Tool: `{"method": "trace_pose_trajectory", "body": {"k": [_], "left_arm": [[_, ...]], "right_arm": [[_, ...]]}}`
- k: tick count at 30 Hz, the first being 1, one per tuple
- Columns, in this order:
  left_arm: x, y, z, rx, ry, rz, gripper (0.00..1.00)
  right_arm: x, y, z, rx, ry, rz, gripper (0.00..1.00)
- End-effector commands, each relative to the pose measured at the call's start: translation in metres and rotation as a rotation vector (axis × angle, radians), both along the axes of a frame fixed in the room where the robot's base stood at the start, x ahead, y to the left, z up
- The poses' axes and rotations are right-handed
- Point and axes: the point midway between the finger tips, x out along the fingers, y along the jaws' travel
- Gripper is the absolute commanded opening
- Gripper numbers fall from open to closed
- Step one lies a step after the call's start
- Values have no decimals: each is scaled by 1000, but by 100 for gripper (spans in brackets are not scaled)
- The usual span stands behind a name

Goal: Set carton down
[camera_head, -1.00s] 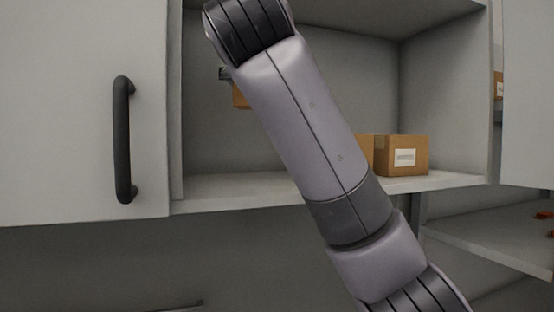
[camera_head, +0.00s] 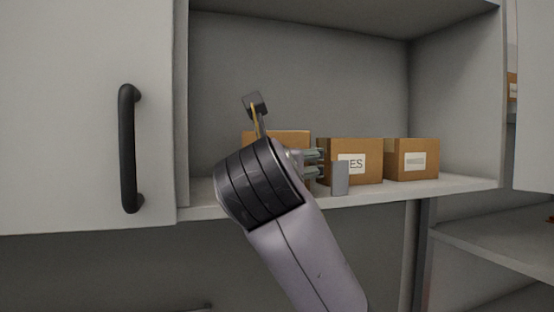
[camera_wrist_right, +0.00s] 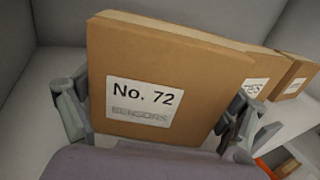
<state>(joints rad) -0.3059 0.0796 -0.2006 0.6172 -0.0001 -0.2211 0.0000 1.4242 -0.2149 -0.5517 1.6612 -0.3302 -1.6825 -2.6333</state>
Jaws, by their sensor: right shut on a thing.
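My right gripper (camera_head: 298,140) is shut on a brown carton (camera_head: 291,133) inside the open cabinet. My wrist hides most of this carton in the head view. In the right wrist view the carton (camera_wrist_right: 200,70) fills the middle, its white label reading "No. 72" with "SENSORS" below. The gripper (camera_wrist_right: 154,115) has one finger on each side of it. The carton is just left of another carton on the cabinet shelf (camera_head: 455,184). Its underside is hidden, so I cannot tell whether it touches the shelf. My left gripper is not in view.
Two labelled cartons, a nearer one (camera_head: 362,150) and a farther one (camera_head: 425,160), stand on the shelf to the right. A cabinet door (camera_head: 60,110) with a black handle (camera_head: 125,150) is at the left. A lower shelf (camera_head: 490,240) shows at right.

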Motion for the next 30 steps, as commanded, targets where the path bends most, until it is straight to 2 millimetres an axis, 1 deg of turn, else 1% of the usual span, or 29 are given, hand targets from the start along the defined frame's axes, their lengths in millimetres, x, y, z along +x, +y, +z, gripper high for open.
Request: {"method": "trace_pose_trajectory", "body": {"k": [6, 7, 11, 20, 23, 26, 29, 30], "left_arm": [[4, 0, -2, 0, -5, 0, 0], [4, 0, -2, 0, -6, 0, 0], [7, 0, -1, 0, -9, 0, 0], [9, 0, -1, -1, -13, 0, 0], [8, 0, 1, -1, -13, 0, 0], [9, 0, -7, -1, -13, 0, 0], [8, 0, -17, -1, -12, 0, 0], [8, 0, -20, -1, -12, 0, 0]], "right_arm": [[0, 0, -3, 0, -2, 0, 57], [0, 0, -3, 0, 0, 0, 92], [0, 0, -2, 0, 1, 0, 100], [0, 0, -2, 0, 0, 0, 100], [-1, 0, 1, 1, 0, 1, 100], [-13, 1, -1, 1, -3, 1, 100], [-32, 3, -3, 1, -5, 1, 100], [-42, 4, -2, 1, -7, 2, 100]]}}
